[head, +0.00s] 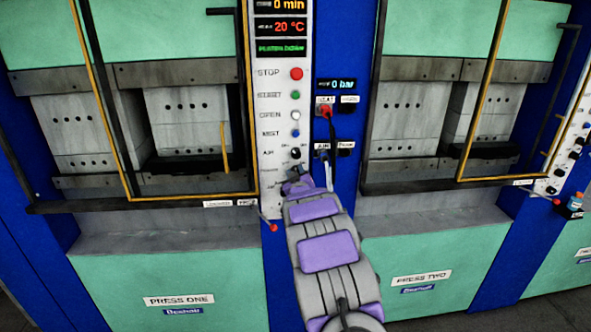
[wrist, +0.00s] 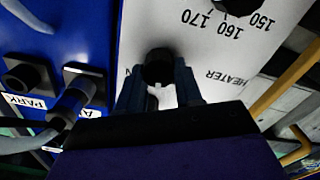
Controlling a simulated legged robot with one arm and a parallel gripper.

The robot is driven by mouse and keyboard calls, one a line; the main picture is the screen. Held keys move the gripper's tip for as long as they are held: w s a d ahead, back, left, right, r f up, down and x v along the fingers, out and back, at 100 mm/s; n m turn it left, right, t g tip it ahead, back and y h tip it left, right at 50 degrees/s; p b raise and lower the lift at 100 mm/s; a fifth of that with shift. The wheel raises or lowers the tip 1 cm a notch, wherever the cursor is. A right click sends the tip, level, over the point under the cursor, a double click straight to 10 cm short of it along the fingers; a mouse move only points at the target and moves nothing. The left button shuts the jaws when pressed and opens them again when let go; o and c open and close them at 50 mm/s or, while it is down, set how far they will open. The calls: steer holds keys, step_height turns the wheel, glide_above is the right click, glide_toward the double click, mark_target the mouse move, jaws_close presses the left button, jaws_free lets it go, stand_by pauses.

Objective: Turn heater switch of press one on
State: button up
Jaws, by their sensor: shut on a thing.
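The heater switch (wrist: 158,66) is a dark round knob on the white control panel, in the wrist view beside the printed word HEATER. My gripper (wrist: 158,88) is shut on this knob, one finger on each side. Which way the knob points cannot be told. In the head view my gripper (head: 297,182) is at the lower end of the panel strip (head: 279,130) right of press one (head: 180,299), and my arm hides the switch there.
A numbered dial (wrist: 238,5) is near the heater switch. Blue panel sockets hold a red plug (head: 325,110) and a grey plug (wrist: 72,102) with cables close to my gripper. Press two (head: 421,278) stands to the right. A red-tipped lever (head: 272,227) is left of my arm.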

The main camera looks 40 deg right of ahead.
steer(key=m+p, duration=0.1)
steer(key=m, duration=0.1)
steer(key=m+p, duration=0.1)
steer(key=shift+f+m, duration=0.3)
steer(key=shift+m, duration=0.1)
steer(key=m, duration=0.4)
steer(key=shift+s+d+f+p, duration=0.1)
steer(key=shift+f+p, duration=0.05)
steer(key=shift+p, duration=0.25)
steer(key=o, duration=0.7)
steer(key=shift+c, duration=0.2)
steer(key=shift+o, duration=0.6)
steer(key=shift+w+f, duration=0.1)
steer(key=shift+w, duration=0.1)
steer(key=shift+o, duration=1.2)
steer(key=shift+d+r, duration=0.2)
steer(key=shift+s+r, duration=0.1)
steer(key=shift+a, duration=0.1)
